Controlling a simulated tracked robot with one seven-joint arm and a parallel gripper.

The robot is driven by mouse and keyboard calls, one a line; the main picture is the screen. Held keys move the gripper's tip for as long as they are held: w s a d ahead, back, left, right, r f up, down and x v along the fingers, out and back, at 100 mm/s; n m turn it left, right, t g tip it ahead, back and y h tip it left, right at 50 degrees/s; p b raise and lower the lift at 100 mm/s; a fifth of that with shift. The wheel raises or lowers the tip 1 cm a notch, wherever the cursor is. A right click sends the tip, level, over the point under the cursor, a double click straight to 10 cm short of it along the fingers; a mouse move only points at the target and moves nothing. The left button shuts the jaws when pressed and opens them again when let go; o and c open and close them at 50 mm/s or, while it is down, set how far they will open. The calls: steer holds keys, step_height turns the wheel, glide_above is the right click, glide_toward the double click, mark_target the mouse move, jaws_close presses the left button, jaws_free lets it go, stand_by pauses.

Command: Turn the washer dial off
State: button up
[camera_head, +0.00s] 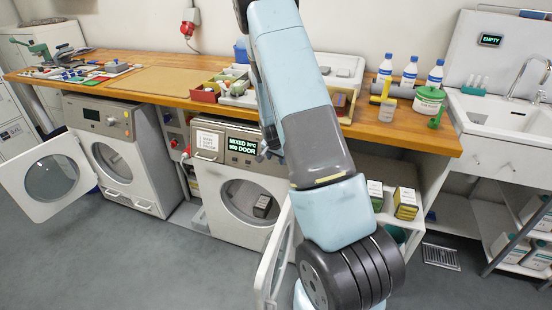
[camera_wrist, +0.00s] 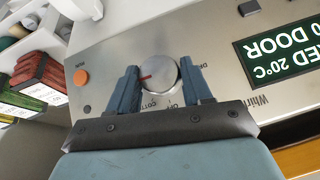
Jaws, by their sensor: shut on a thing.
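The washer (camera_head: 240,190) in the middle under the counter has a lit display (camera_head: 243,147) reading "MIXED 20°C NO DOOR". In the wrist view its round silver dial (camera_wrist: 160,77) sits on the metal panel, with a red pointer line toward picture left. Lettering around the dial is partly covered; "COTTON" and what looks like "OFF" lie below it. My gripper (camera_wrist: 159,79) has one blue finger on each side of the dial and is shut on it. In the head view my arm hides the dial.
The washer's door (camera_head: 273,262) hangs open beside my arm, and something dark (camera_head: 262,206) is in the drum opening. Another washer (camera_head: 115,150) on the left has its door (camera_head: 50,182) open. An orange button (camera_wrist: 81,77) is on the panel near the dial. The wooden counter (camera_head: 300,110) overhangs the washers.

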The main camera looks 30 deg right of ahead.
steer(key=shift+w+a+n+g+h, duration=0.1)
steer(key=shift+a+n+g+h, duration=0.05)
steer(key=shift+n+g+h, duration=0.45)
steer(key=shift+w+a+n+g+h, duration=0.1)
steer(key=shift+n+g+h, duration=0.4)
steer(key=shift+h, duration=0.2)
steer(key=n+h, duration=0.1)
steer(key=g+h, duration=0.1)
steer(key=n+g+h, duration=0.1)
steer(key=shift+w+a+f+n, duration=0.15)
steer(key=shift+a+f+n, duration=0.05)
steer(key=shift+f+n, duration=0.1)
steer(key=n+g+h, duration=0.1)
steer(key=n+h, duration=0.1)
steer(key=shift+a+f+h, duration=0.1)
steer(key=shift+a+h, duration=0.05)
steer(key=shift+h, duration=0.15)
steer(key=shift+a+f+n+g+h, duration=0.1)
steer(key=shift+f+n+g+h, duration=0.05)
steer(key=shift+n+h, duration=0.65)
steer(key=shift+a+f+n+g+h, duration=0.1)
steer(key=shift+f+n+g+h, duration=0.05)
steer(key=shift+n+h, duration=0.6)
steer(key=o, duration=1)
steer(key=shift+d, duration=0.1)
steer(key=shift+o, duration=0.2)
